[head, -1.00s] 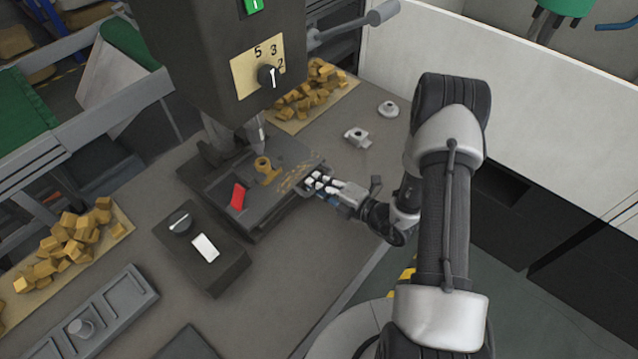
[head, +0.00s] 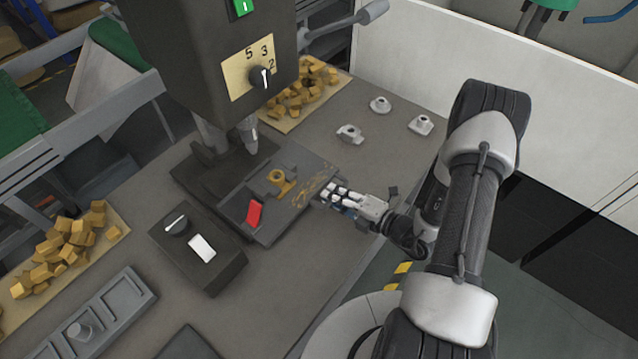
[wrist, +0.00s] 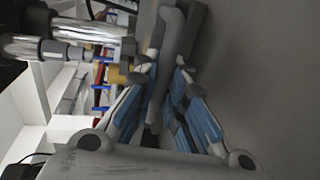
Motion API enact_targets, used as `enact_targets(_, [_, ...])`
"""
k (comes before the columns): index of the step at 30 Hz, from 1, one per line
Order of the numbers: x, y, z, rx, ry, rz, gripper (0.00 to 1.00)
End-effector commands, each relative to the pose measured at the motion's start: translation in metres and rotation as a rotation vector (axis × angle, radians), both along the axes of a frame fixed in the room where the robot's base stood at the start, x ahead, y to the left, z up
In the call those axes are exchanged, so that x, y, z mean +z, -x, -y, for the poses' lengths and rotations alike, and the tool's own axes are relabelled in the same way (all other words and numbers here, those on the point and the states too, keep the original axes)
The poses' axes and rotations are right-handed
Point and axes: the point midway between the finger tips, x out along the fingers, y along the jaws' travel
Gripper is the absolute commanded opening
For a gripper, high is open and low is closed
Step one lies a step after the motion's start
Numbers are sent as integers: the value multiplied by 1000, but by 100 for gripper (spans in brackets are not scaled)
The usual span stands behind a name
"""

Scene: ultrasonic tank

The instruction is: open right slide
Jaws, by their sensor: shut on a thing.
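The right slide (head: 290,207) is a dark grey plate under the machine head. It carries a red block (head: 255,212) and a brass-coloured ring part (head: 281,181). It sticks out to the right from the base, past the drill-like tip. My gripper (head: 334,194) is at its right end, at the table's right side. In the wrist view my gripper (wrist: 163,88) has its blue-padded fingers on both sides of a grey bar-like handle (wrist: 173,35), shut on it. The fingers hide the handle in the head view.
A control box (head: 198,248) with a knob and white button stands in front of the slide. Several small grey fittings (head: 380,105) lie behind my gripper. Trays of yellow-brown blocks (head: 66,250) stand left and at the back. The table's right front is clear.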

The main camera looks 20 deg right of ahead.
Motion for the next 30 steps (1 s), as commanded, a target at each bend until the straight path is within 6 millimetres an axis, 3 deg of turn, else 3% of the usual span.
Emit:
enact_targets(6, [1, 43, 33, -10, -3, -3, 0])
enact_targets(15, [1, 84, 62, -4, -1, 1, 0])
enact_targets(30, [1, 97, 71, 1, -2, 4, 0])
